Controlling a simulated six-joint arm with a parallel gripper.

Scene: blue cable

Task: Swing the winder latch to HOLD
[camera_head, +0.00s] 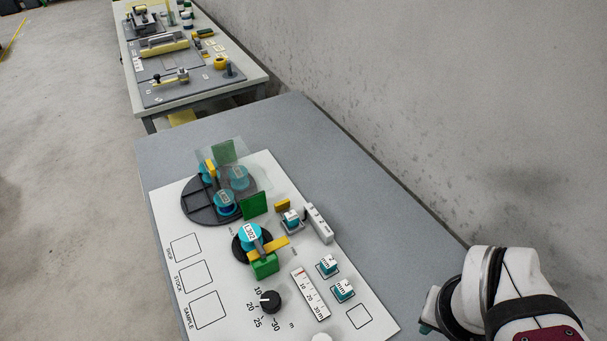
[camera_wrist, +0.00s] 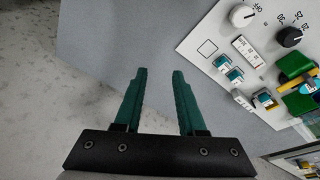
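The winder (camera_head: 238,246) is a dark round base with a blue spool labelled L302 on the white panel. A yellow bar (camera_head: 275,246), which looks like its latch, lies across its right side above a green block (camera_head: 265,267). In the wrist view the yellow bar (camera_wrist: 296,82) and green parts (camera_wrist: 296,66) show at the right edge. No HOLD mark is readable. My gripper (camera_wrist: 158,74) is open and empty, its two green fingers apart over the bare grey table, away from the winder. In the head view my wrist is at the lower right, with the fingers mostly hidden.
The white panel (camera_head: 215,261) also bears a black knob (camera_head: 270,301), a scale strip (camera_head: 310,294), small blue-and-white blocks (camera_head: 327,266) and a dark turntable (camera_head: 201,208) with upright green plates. A concrete wall (camera_head: 400,110) runs along the right. Grey table (camera_head: 370,220) is free between panel and wall.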

